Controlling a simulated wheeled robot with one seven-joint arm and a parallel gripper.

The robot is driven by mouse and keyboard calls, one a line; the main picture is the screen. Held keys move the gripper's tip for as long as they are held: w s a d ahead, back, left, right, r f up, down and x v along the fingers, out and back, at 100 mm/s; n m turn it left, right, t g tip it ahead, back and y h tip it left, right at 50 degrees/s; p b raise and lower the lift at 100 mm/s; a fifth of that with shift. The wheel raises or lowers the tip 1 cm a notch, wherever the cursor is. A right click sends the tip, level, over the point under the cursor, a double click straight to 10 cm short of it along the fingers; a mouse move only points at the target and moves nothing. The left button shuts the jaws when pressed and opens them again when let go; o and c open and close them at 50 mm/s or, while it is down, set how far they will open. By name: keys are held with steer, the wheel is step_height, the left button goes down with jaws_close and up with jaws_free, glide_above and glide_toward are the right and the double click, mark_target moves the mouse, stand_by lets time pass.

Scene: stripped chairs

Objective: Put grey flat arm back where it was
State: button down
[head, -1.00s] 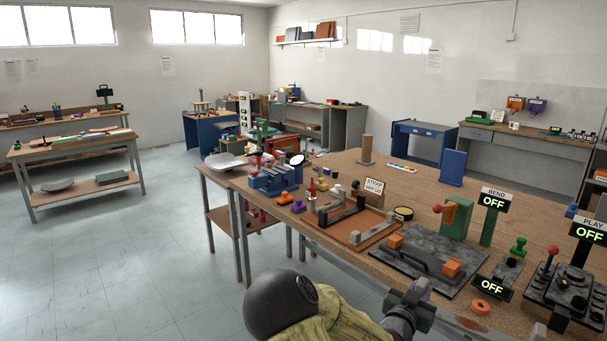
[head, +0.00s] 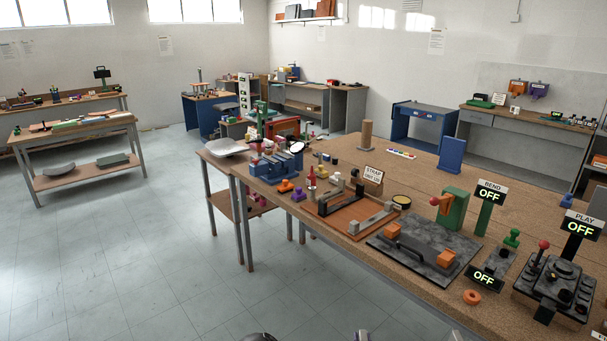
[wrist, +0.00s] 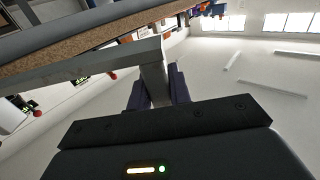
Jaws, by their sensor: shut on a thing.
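My gripper (wrist: 158,88) shows in the wrist view with dark purple fingers shut on a grey, flat, L-shaped bar, which looks like the grey flat arm (wrist: 95,66). Its short leg is between the fingers and its long leg runs off to the left. In the head view my arm is almost wholly below the bottom edge, and the held bar cannot be made out. The place where the arm was cannot be told from these frames.
The cork-topped workbench (head: 400,296) holds a brown board (head: 333,224) with grey bars, a dark plate (head: 385,252) with orange blocks, a green block (head: 452,215) and a joystick panel (head: 556,290). The bench edge (wrist: 95,30) passes close above the held bar. Open floor (head: 150,280) lies left.

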steer(key=shift+s+a+f+n+y, duration=0.35)
steer(key=shift+s+f+y, duration=0.15)
steer(key=shift+s+f, duration=0.15)
steer(key=s+f, duration=0.4)
steer(key=f, duration=0.1)
steer(key=shift+s+f, duration=0.2)
steer(key=shift+w, duration=0.1)
stand_by(2.9)
